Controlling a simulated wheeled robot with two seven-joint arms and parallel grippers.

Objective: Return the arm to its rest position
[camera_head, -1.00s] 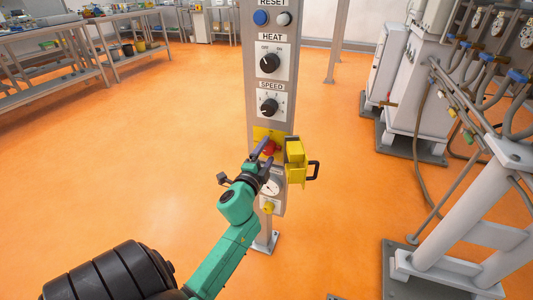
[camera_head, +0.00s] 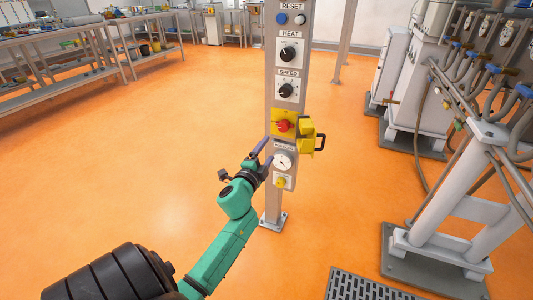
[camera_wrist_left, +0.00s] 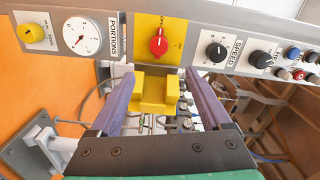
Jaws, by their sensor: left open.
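My left gripper (camera_head: 264,157) is open and empty. Its green arm reaches in from the lower left, and the fingertips are in front of the grey control column (camera_head: 272,187), just left of its dial gauge (camera_head: 282,161). In the left wrist view the two purple fingers (camera_wrist_left: 150,98) stand wide apart with the yellow cover (camera_wrist_left: 155,92) seen between them. The red knob (camera_head: 283,125) sits on a yellow plate above the gripper, with the yellow cover open to its right. My right gripper is not in view.
The column also carries a SPEED knob (camera_head: 285,90), a HEAT knob (camera_head: 288,53) and a yellow knob (camera_head: 281,182). White machine frames with hoses (camera_head: 480,180) stand at the right. Metal workbenches (camera_head: 60,65) line the back left. Orange floor (camera_head: 150,150) is open at the left.

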